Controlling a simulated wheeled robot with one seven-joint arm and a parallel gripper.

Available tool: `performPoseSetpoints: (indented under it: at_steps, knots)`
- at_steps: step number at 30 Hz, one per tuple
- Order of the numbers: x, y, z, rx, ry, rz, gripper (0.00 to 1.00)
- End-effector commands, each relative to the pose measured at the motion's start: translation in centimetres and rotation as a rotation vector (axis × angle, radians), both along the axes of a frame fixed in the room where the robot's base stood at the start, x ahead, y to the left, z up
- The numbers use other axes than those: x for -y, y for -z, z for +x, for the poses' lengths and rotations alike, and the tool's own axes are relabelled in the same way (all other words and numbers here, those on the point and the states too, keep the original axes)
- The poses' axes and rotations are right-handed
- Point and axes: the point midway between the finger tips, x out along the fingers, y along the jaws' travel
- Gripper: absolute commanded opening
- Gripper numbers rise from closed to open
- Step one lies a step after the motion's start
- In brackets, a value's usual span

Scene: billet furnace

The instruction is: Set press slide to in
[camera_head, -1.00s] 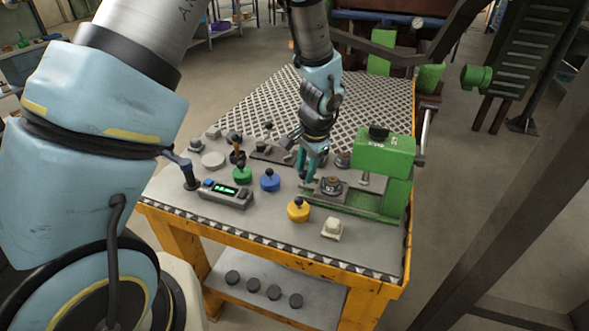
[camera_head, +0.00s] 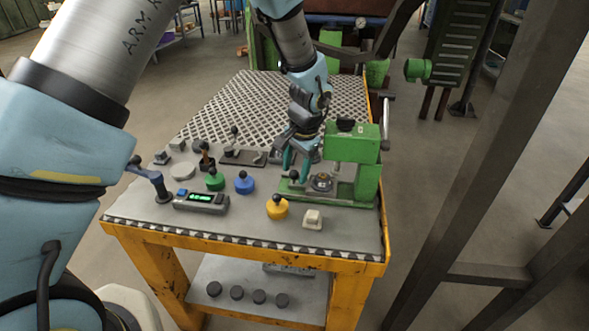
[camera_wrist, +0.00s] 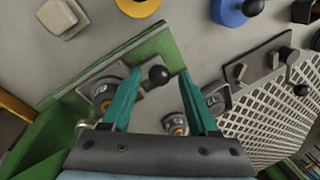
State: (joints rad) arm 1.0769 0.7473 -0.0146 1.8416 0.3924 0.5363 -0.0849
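The green press (camera_head: 353,150) stands at the right end of the table. Its slide carries a round metal die (camera_head: 321,182), which sits to the left of the ram, not directly under it. The slide has a black ball knob (camera_wrist: 158,75) at its end. My gripper (camera_head: 295,172) is low at the left side of the press. In the wrist view, my gripper's (camera_wrist: 159,84) two teal fingers are spread on either side of the knob, with visible gaps. The die (camera_wrist: 103,92) shows there left of the fingers, partly hidden.
A yellow knobbed piece (camera_head: 277,207), a blue one (camera_head: 244,183) and a green one (camera_head: 214,179) stand left of the press. A pale switch (camera_head: 313,218) is near the front edge. A display box (camera_head: 201,201) lies at the left. Perforated plate (camera_head: 254,103) covers the back.

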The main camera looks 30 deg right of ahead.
Motion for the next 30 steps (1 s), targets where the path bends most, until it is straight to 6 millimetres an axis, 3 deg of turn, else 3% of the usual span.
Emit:
performPoseSetpoints:
  at_steps: [11, 24, 30]
  knots:
    - [0.0, -0.6, -0.1, 0.000, -0.001, -0.001, 0.64]
    - [0.4, -8.3, -1.6, 0.002, 0.001, -0.003, 0.64]
    - [0.4, -10.2, -1.9, 0.000, -0.001, -0.001, 0.64]
